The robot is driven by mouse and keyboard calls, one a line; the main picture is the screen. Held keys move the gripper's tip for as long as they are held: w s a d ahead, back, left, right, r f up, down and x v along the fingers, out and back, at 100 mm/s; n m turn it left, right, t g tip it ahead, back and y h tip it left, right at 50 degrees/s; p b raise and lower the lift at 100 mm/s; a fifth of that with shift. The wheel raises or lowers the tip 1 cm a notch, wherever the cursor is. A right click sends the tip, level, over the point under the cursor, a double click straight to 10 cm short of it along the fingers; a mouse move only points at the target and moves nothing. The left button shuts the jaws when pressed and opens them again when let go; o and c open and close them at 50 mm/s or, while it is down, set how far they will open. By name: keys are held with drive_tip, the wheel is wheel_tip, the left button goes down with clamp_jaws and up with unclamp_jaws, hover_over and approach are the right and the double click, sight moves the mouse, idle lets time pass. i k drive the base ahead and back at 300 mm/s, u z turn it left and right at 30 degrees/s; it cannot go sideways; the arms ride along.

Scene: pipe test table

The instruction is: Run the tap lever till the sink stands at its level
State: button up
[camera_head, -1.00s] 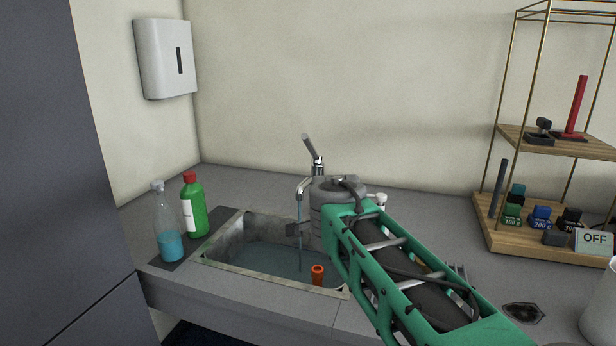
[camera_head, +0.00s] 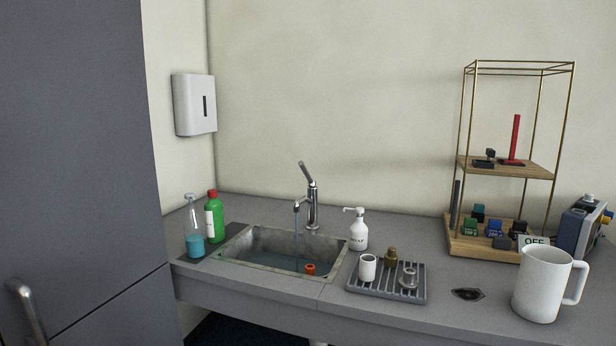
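The tap (camera_head: 312,205) stands behind the sink, with its lever (camera_head: 306,171) tilted up and to the left. A thin stream of water (camera_head: 296,234) runs from the spout into the sink (camera_head: 340,256). Water (camera_head: 270,260) stands in the basin below the rim. My gripper and arm are not in the picture now.
A soap bottle (camera_head: 358,232) and a drying rack (camera_head: 388,290) with small items stand right of the sink. A spray bottle (camera_head: 194,238) and green bottle (camera_head: 214,218) stand left. A white mug (camera_head: 540,285) and a shelf (camera_head: 500,245) are farther right.

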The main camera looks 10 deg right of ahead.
sight(311, 182)
drive_tip(key=u, duration=1.25)
drive_tip(key=i, duration=0.65)
drive_tip(key=z, duration=1.35)
drive_tip(key=i, duration=0.25)
drive_tip(key=z, duration=0.05)
